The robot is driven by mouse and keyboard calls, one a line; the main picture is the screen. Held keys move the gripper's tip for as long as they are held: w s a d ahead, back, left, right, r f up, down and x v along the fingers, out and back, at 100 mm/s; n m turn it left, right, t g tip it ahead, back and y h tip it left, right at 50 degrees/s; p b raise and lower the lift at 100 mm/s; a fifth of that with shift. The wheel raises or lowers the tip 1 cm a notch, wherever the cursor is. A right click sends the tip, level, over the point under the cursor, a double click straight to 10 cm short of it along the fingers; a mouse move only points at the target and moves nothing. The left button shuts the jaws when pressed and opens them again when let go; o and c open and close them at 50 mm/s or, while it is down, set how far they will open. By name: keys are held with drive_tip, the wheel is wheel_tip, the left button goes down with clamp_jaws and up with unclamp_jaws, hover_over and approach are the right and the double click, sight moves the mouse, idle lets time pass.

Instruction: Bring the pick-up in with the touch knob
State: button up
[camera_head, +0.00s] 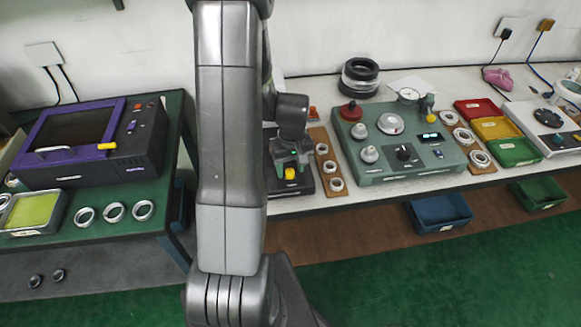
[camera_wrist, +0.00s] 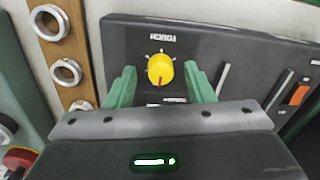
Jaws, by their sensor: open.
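The yellow touch knob (camera_wrist: 160,69) sits on a dark grey panel (camera_wrist: 225,50) under a label that reads TOUCH, with short white tick marks around its upper side. A thin red mark shows near its lower edge. My gripper (camera_wrist: 160,75) is open, its green fingers one on each side of the knob with a gap to each. In the head view the knob (camera_head: 291,174) shows below my gripper (camera_head: 290,158) on the dark machine. My arm hides much of that machine, and I cannot make out the pick-up in either view.
A wooden strip with metal rings (camera_wrist: 66,72) lies left of the panel in the wrist view. An orange switch (camera_wrist: 299,94) and slots are on the panel's right. A grey-green console (camera_head: 400,150) stands right of the machine; a purple-framed unit (camera_head: 85,140) stands on the left bench.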

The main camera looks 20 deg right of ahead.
drive_tip(key=shift+f, duration=0.3)
drive_tip(key=shift+c, duration=0.5)
drive_tip(key=c, duration=0.9)
drive_tip(key=shift+m, duration=0.4)
drive_tip(key=shift+f+m+b, duration=0.1)
drive_tip(key=shift+m+b, duration=0.75)
drive_tip(key=shift+m, duration=0.05)
drive_tip(key=m+b, duration=0.2)
drive_tip(key=m, duration=0.2)
drive_tip(key=shift+a, duration=0.1)
drive_tip(key=m+b, duration=0.1)
drive_tip(key=m, duration=0.6)
drive_tip(key=shift+b, duration=0.35)
